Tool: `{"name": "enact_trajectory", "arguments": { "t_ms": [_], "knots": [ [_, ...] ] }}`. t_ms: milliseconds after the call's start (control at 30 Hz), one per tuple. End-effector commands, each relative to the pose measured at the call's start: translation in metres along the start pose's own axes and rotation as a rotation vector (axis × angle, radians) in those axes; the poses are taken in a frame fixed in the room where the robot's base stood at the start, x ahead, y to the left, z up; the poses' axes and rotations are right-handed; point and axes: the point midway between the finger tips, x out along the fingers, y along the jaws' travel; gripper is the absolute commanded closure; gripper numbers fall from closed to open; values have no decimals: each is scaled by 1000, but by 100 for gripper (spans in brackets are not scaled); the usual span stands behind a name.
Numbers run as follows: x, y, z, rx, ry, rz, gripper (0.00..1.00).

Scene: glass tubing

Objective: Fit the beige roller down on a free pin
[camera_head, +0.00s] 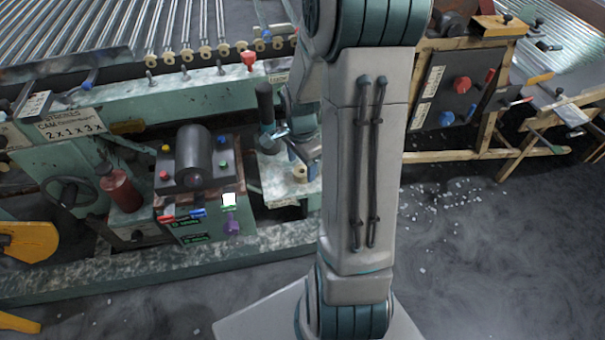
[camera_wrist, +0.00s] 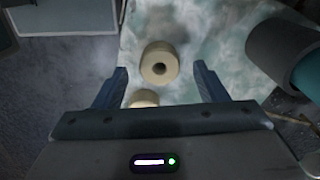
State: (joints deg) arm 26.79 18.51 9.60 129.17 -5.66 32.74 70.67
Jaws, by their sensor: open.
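In the wrist view a beige roller (camera_wrist: 160,63) with a dark centre hole stands on a marbled surface, in line with the space between my open fingers. My gripper (camera_wrist: 160,74) has empty jaws. A second beige roller (camera_wrist: 144,98) is partly hidden behind the gripper body. In the head view a beige roller (camera_head: 300,172) sits on a small marbled shelf (camera_head: 272,180), beside my arm. Short dark pins (camera_head: 184,73) stand bare along the green machine's marbled rail (camera_head: 195,90). A row of beige rollers (camera_head: 205,52) lines the rail's far edge.
A control box (camera_head: 195,175) and red bottle (camera_head: 121,190) stand left. My arm hides part of the machine.

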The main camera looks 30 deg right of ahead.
Motion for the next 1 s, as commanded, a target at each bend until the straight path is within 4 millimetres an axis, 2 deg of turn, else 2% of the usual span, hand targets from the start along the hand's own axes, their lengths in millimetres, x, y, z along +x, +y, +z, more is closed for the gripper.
{"name": "enact_trajectory", "arguments": {
  "t_ms": [100,200,467,633,1000],
  "knots": [
    [19,1,-1,-1,-2,2,34],
    [27,1,-1,0,-1,1,34],
    [29,1,-1,-1,0,-1,34],
    [28,1,-1,-1,0,-1,81],
    [26,1,-1,0,0,-1,82]
  ]
}}
